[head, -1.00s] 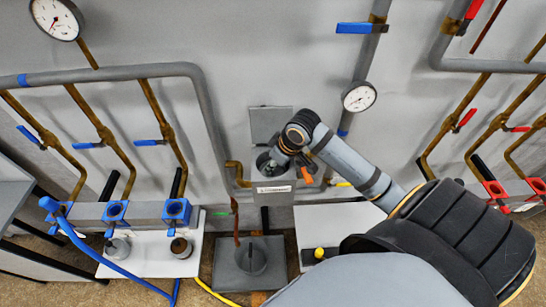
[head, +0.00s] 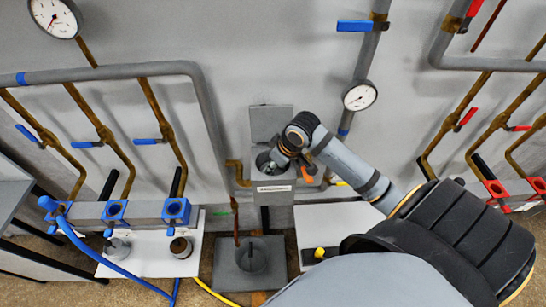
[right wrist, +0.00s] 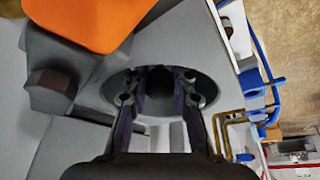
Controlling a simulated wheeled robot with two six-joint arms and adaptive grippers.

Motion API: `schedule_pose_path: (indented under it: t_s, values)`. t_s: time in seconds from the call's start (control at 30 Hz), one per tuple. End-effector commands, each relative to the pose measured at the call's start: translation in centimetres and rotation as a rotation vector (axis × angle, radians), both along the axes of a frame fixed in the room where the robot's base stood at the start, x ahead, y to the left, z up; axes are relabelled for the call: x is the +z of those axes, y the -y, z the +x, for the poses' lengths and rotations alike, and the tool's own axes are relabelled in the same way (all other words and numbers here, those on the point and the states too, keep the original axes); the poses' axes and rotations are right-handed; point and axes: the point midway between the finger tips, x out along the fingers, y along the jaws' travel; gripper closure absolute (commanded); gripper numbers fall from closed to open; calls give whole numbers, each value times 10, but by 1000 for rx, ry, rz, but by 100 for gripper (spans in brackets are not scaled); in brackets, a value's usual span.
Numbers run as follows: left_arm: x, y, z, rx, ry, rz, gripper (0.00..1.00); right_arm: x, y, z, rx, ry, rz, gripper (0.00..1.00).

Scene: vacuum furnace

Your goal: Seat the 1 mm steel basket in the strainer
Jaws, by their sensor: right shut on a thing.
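The strainer (head: 272,188) is a grey box on the wall with a white label on its front. Its lid (head: 271,122) stands open behind it. My right gripper (head: 276,163) reaches into its round opening. In the right wrist view, the fingers of the right gripper (right wrist: 160,98) point into the round opening (right wrist: 205,88) and are closed around a dark piece (right wrist: 159,86). This seems to be the steel basket; its body is hidden inside the strainer, and how deep it sits cannot be told. My left gripper is not in view.
An orange handle (head: 306,174) sits close to the strainer's right side; it is large in the right wrist view (right wrist: 92,20). Two small round parts (head: 118,248) (head: 181,247) stand on a white shelf (head: 150,265). A grey block (head: 225,258) with a round cap is below.

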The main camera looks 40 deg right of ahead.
Motion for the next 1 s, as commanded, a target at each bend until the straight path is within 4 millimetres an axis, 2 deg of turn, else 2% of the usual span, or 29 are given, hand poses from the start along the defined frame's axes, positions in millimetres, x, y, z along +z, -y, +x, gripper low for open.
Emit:
schedule_pose_path:
  t_s: [0.27,0.3,0.47,0.8,1.0]
  values:
    - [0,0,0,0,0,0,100,-3,0,0,0,1,0,100]
    - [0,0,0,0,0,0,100,-3,0,0,0,1,0,70]
    - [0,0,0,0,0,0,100,-3,0,0,0,0,0,49]
    - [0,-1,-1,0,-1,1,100,-1,1,-1,1,1,-2,49]
    - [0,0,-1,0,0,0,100,22,5,-10,5,0,-10,49]
